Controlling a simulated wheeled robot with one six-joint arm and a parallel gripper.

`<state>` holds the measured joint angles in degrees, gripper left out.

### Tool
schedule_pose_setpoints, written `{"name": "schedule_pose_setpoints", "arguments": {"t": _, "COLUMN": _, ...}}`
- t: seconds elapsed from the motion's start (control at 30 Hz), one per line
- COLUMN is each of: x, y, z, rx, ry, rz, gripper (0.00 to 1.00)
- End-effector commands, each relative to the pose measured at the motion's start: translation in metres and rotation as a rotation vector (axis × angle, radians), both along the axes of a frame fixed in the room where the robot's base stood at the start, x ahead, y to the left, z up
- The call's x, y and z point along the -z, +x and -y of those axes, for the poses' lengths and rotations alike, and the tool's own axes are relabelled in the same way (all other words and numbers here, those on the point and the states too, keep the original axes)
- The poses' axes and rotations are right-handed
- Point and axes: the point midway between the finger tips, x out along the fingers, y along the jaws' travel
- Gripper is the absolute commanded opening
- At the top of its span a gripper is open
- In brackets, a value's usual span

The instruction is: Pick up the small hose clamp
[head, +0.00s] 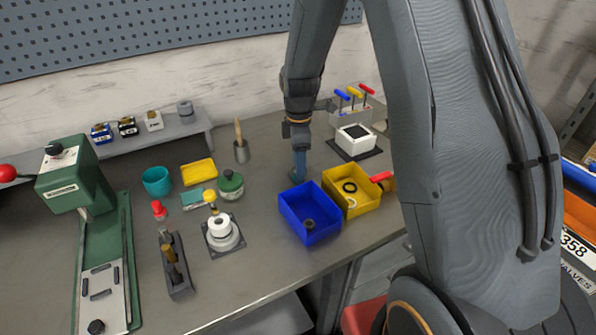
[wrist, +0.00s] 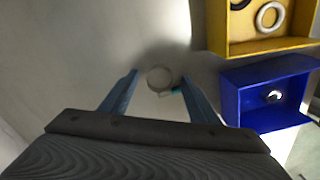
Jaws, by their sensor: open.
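A small pale ring with a teal bit at its side, which looks like the small hose clamp (wrist: 160,78), lies on the grey bench in the wrist view. It appears between the tips of my two blue fingers, with a gap to either side. My gripper (wrist: 158,80) is open and empty, pointing down at it. The height between fingertips and clamp is hard to tell. In the head view my gripper (head: 298,174) is low over the bench behind the blue bin, and the clamp cannot be made out there.
The blue bin (head: 292,221) holds a small dark part. A green jar (head: 230,185) and a wooden-handled tool in a cup (head: 241,150) stand left of my gripper. A white box (head: 356,140) stands behind right.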

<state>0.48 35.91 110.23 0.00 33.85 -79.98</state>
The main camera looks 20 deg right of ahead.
Motion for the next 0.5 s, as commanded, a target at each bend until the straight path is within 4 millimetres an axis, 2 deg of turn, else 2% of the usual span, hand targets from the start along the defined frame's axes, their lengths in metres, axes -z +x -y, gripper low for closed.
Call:
{"name": "schedule_pose_setpoints", "arguments": {"t": 0.13, "x": -0.0002, "y": 0.0001, "z": 0.0004, "rx": 0.001, "ry": 0.0, "rz": 0.0, "gripper": 0.54}}
{"name": "schedule_pose_setpoints", "arguments": {"t": 0.37, "x": -0.0003, "y": 0.0, "z": 0.0006, "rx": 0.001, "ry": 0.0, "rz": 0.0, "gripper": 0.15}}
{"name": "schedule_pose_setpoints", "arguments": {"t": 0.4, "x": -0.0004, "y": 0.0, "z": 0.0006, "rx": 0.001, "ry": 0.0, "rz": 0.0, "gripper": 0.12}}
{"name": "schedule_pose_setpoints", "arguments": {"t": 0.5, "x": -0.0005, "y": 0.0, "z": 0.0006, "rx": 0.001, "ry": 0.0, "rz": 0.0, "gripper": 0.12}}
